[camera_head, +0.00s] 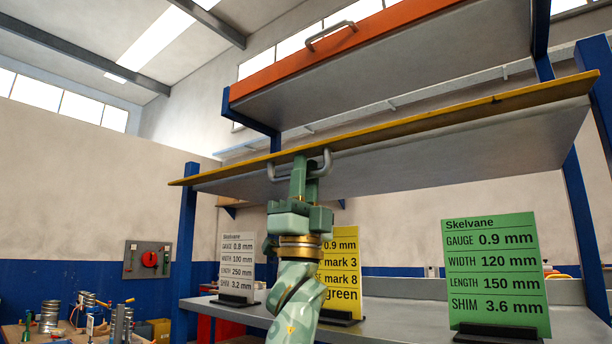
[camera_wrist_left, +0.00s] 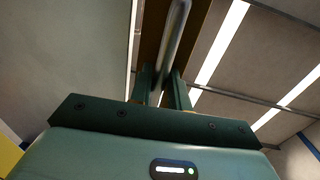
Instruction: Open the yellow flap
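The yellow flap (camera_head: 450,114) is a wide panel with a yellow front edge and a grey underside. It is swung up, and its underside shows above the bench. A grey bar handle (camera_head: 324,164) sits at its front edge. My left gripper (camera_head: 300,172) reaches up to this handle from below. In the left wrist view the handle (camera_wrist_left: 178,40) runs between the two fingers of the left gripper (camera_wrist_left: 161,85), which look closed around it. The fingers partly hide the bar. My right gripper is in neither view.
Above is an orange-edged flap (camera_head: 340,46) with its own handle. Blue posts (camera_head: 186,250) stand at both sides. On the bench (camera_head: 385,318) stand white (camera_head: 237,265), yellow (camera_head: 340,268) and green (camera_head: 495,270) signs. A cluttered table is at lower left.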

